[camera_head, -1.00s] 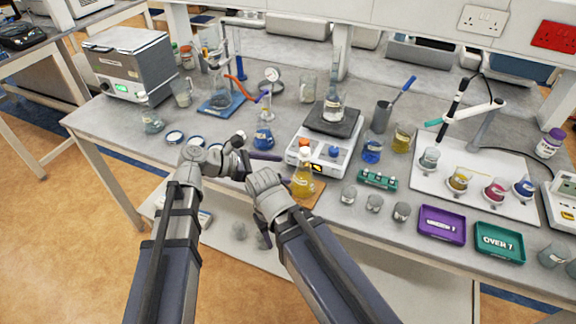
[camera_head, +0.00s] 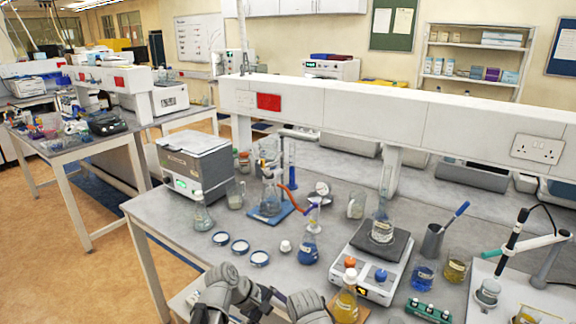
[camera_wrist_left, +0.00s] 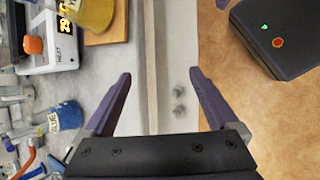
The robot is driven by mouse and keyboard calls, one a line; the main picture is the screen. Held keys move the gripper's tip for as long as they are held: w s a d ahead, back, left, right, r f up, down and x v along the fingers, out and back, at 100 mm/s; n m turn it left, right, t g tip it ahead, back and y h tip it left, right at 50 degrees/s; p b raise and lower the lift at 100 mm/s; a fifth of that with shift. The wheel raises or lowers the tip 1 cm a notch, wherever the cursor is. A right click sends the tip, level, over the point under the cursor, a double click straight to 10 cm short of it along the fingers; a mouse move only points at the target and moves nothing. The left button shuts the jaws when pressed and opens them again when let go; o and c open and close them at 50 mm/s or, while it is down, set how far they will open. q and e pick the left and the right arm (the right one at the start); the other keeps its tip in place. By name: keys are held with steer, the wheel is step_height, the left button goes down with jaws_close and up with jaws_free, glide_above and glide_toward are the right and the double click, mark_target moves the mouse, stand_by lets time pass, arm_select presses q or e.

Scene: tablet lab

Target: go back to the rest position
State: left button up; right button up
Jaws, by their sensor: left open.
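My left gripper (camera_wrist_left: 162,90) is open in the left wrist view. Nothing is between its two purple-grey fingers, which are over the bench's front edge. In the head view my left gripper (camera_head: 254,294) is low at the bottom, in front of the bench, and its fingers are hard to make out. My right wrist is just right of it at the bottom edge. The right gripper's fingers are not clear there, so its opening cannot be told.
The bench (camera_head: 210,262) lies just beyond my grippers. A flask of yellow liquid (camera_head: 346,304) stands near its front edge, close to my right wrist. The hotplate (camera_head: 364,279), a blue flask (camera_head: 308,250) and several dishes stand behind. The floor (camera_head: 110,270) at left is clear.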

arm_select(q)
steer(key=s+a+f+m+y, duration=0.2)
steer(key=a+m+y, duration=0.25)
steer(key=a, duration=0.25)
steer(key=s+a+f+m+y, duration=0.3)
steer(key=a+m, duration=0.3)
steer(key=a, duration=0.2)
steer(key=s+d+m+g, duration=0.1)
steer(key=s+d+m, duration=0.2)
steer(key=d, duration=0.7)
steer(key=shift+s+d+r+m+y, duration=0.2)
steer(key=shift+s+r+m+y, duration=0.2)
steer(key=shift+s, duration=0.7)
